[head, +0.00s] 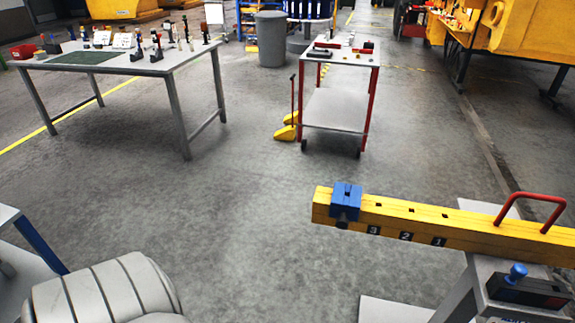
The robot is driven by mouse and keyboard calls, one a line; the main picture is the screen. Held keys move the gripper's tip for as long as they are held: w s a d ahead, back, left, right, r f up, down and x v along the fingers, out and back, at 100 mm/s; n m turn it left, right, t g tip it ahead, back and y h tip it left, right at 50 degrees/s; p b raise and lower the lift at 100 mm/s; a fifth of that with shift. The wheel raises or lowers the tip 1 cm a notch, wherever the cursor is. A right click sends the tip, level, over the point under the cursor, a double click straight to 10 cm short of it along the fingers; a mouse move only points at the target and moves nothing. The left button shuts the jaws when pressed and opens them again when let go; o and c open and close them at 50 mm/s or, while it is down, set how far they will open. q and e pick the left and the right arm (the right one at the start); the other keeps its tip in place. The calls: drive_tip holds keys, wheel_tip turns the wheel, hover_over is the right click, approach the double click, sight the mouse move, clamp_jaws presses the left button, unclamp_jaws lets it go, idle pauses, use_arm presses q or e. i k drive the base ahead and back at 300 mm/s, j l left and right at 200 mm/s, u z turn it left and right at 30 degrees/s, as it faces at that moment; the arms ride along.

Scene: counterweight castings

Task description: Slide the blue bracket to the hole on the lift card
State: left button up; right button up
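The blue bracket (346,198) sits around the left end of a yellow beam (480,232) at the lower right of the head view. The beam carries dark number plates reading 3, 2 and 1 from left to right, with small dark holes in its top face. The bracket is left of the plate marked 3 (373,230), with a dark round part under it. I cannot make out a lift card. Neither gripper is in view, and nothing is seen touching the bracket.
A red handle (535,196) rises from the beam's right part. A grey stand (470,290) supports the beam. A blue knob (516,271) tops a dark box beside it. A grey workbench (150,67), a red-legged cart (335,110) and a bin (270,40) stand further back. Open floor lies between.

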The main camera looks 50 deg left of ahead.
sight(346, 210)
drive_tip(key=u, duration=1)
drive_tip(key=z, duration=1.4)
drive_tip(key=u, duration=1.4)
